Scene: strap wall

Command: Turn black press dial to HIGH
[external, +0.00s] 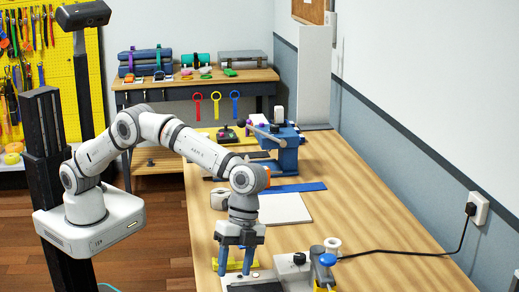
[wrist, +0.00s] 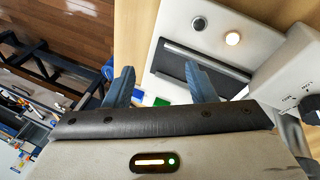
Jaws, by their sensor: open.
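The white press (external: 285,272) stands at the table's near end, with a black knob (external: 299,258) on its raised body.
A black cord (external: 420,251) runs from the press to a wall outlet (external: 479,208). A white board (external: 284,208) and blue machine (external: 285,150) lie farther back.

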